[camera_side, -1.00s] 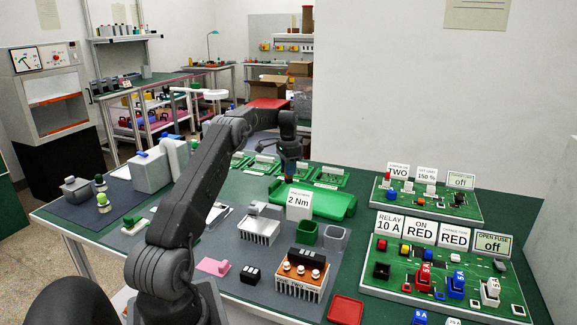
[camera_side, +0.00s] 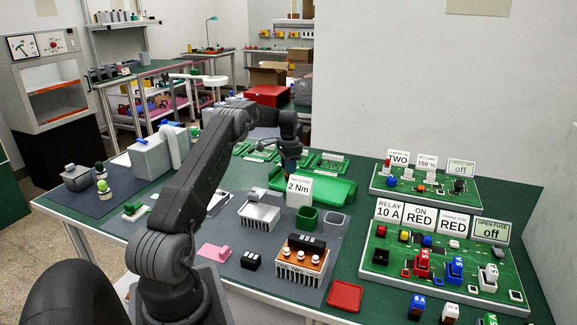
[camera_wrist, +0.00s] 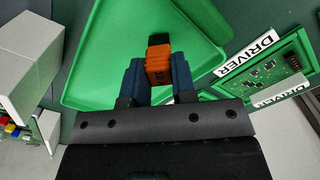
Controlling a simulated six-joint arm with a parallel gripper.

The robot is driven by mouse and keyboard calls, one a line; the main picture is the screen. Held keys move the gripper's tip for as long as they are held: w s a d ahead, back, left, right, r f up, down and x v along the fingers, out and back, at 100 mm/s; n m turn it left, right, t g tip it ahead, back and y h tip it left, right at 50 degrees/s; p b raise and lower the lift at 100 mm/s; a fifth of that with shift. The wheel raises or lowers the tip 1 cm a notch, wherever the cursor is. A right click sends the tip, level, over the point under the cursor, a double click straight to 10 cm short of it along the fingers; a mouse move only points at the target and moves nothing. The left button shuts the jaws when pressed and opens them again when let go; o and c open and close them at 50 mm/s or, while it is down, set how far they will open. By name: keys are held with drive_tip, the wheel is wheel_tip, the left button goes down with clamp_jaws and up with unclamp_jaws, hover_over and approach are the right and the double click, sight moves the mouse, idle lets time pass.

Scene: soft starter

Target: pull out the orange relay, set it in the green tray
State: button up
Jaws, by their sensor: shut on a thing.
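The orange relay (camera_wrist: 158,65), with a dark end, is between the two blue fingers of my gripper (camera_wrist: 158,72) in the wrist view. The fingers are shut on its sides. The green tray (camera_wrist: 100,60) lies below and behind the relay in that view. I cannot tell the gap between relay and tray. In the side view my gripper (camera_side: 290,160) points down at the back edge of the green tray (camera_side: 335,190). The relay cannot be made out clearly there.
Small green driver boards (camera_wrist: 291,66) lie beside the tray. A "2 Nm" sign (camera_side: 299,190) stands before it. Relay boards (camera_side: 440,262) are at right.

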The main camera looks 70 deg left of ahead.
drive_tip(key=o, duration=0.9)
drive_tip(key=shift+o, duration=0.2)
wheel_tip(320, 180, up, 12)
drive_tip(key=w+d+r, duration=0.2)
drive_tip(key=d+r, duration=0.5)
drive_tip(key=s+d+r+t, duration=0.1)
drive_tip(key=d+r, duration=0.2)
drive_tip(key=d, duration=0.5)
drive_tip(key=s+d+r+t+y, duration=0.1)
drive_tip(key=d+r, duration=0.2)
drive_tip(key=d, duration=0.4)
drive_tip(key=s+d+r+t, duration=0.1)
drive_tip(key=d+r, duration=0.2)
drive_tip(key=d, duration=0.5)
drive_tip(key=s+d+f+t, duration=0.1)
drive_tip(key=s+d+f, duration=0.1)
drive_tip(key=s+d, duration=0.4)
drive_tip(key=s+d+f, duration=0.3)
drive_tip(key=s+d, duration=0.3)
drive_tip(key=s, duration=0.2)
drive_tip(key=s+d+f+t+h, duration=0.1)
drive_tip(key=s+d+f, duration=0.1)
drive_tip(key=s+d, duration=0.4)
drive_tip(key=shift+s+f+t, duration=0.3)
drive_tip(key=shift+s+f, duration=0.05)
drive_tip(key=shift+s, duration=0.25)
